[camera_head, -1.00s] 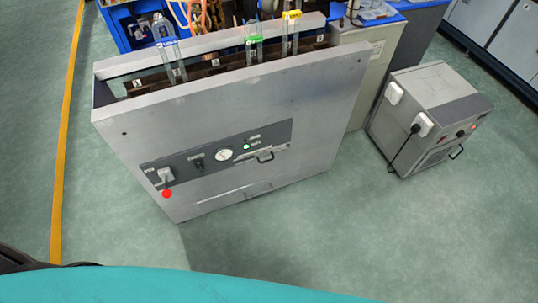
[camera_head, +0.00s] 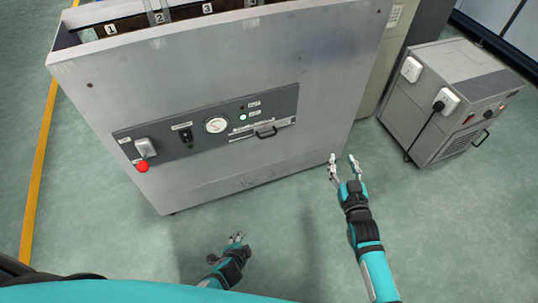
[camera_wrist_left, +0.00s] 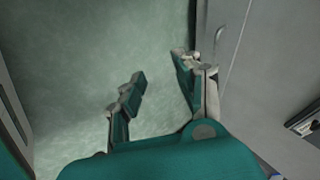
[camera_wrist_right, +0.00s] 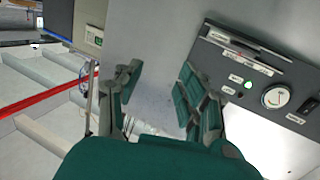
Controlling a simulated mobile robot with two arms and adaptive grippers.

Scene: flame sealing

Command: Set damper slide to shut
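The grey cabinet (camera_head: 230,70) carries a dark control panel (camera_head: 165,141) on its front. The black handle (camera_head: 266,132) near the panel's right end, beside a pale label strip, looks like the damper slide; its setting is too small to read. The label strip also shows in the right wrist view (camera_wrist_right: 238,50). My right gripper (camera_head: 344,166) is open and empty, right of the cabinet's lower right corner, apart from the handle. My left gripper (camera_head: 236,239) is low in front of the cabinet; its fingers are apart and empty in the left wrist view (camera_wrist_left: 158,70).
A grey box unit (camera_head: 445,105) with a cable stands at right. Floor before the cabinet is clear.

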